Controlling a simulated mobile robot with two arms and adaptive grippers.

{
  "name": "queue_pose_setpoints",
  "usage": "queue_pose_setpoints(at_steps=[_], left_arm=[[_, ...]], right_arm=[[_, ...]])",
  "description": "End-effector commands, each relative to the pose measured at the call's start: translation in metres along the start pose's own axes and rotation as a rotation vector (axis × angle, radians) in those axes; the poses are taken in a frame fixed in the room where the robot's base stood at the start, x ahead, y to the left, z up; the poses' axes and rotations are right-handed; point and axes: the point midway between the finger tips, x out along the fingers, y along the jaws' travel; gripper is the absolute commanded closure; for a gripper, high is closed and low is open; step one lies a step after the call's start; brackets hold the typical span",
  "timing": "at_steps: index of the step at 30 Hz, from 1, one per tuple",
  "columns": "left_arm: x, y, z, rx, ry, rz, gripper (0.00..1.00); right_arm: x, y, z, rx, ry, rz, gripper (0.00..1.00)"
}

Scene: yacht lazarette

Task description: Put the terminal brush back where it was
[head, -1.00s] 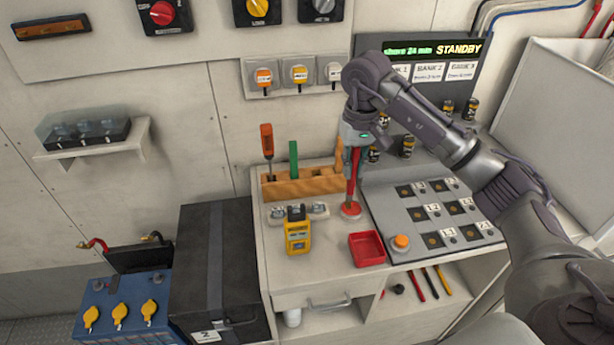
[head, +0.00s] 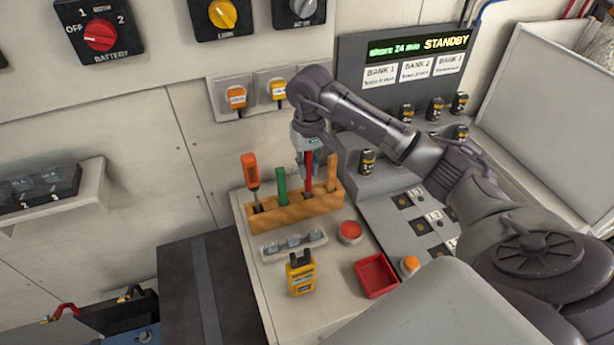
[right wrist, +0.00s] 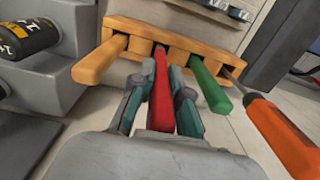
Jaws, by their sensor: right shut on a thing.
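The red-handled tool, which I take as the terminal brush (head: 309,180), stands upright at the wooden rack (head: 290,213), between the green handle and the wooden one. My right gripper (head: 307,165) is shut on its handle from above. In the right wrist view the red handle (right wrist: 161,95) lies between both fingers (right wrist: 161,100), its lower end at a slot of the rack (right wrist: 180,52). How deep it sits is hidden. The rack also holds an orange-handled screwdriver (head: 251,172), a green-handled tool (head: 282,187) and a wooden-handled tool (head: 332,172). My left gripper is out of view.
In front of the rack are a round red-topped piece (head: 350,232), a yellow meter (head: 300,274), a red tray (head: 375,275) and an orange button (head: 409,265). Battery cells (head: 367,161) stand to the right. The neighbouring handles are close to my fingers.

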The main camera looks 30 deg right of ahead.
Motion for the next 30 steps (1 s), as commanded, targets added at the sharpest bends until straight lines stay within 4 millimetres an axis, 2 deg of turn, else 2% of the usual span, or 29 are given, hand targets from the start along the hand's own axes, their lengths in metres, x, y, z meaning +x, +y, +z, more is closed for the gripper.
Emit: queue_pose_setpoints(at_steps=[4, 9, 12, 20, 21, 25, 30], left_arm=[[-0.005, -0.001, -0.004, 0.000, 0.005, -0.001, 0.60], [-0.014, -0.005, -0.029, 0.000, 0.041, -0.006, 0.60], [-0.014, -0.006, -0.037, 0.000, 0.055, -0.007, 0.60], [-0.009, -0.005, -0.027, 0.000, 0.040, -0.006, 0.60], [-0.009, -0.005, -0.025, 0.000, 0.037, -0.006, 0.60], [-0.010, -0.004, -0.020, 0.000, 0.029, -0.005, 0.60], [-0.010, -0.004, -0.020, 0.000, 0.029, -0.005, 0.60]], right_arm=[[0.012, 0.000, 0.001, 0.000, -0.003, -0.001, 1.00], [0.035, 0.000, 0.001, 0.000, -0.003, -0.001, 1.00], [0.040, 0.000, 0.000, 0.000, 0.000, 0.000, 1.00], [0.043, 0.000, 0.000, -0.001, 0.001, 0.000, 1.00], [0.043, 0.000, 0.000, -0.001, 0.001, 0.000, 0.83], [0.042, 0.000, 0.000, -0.001, 0.001, 0.000, 0.61], [0.042, 0.000, 0.000, -0.001, 0.000, 0.000, 0.59]])
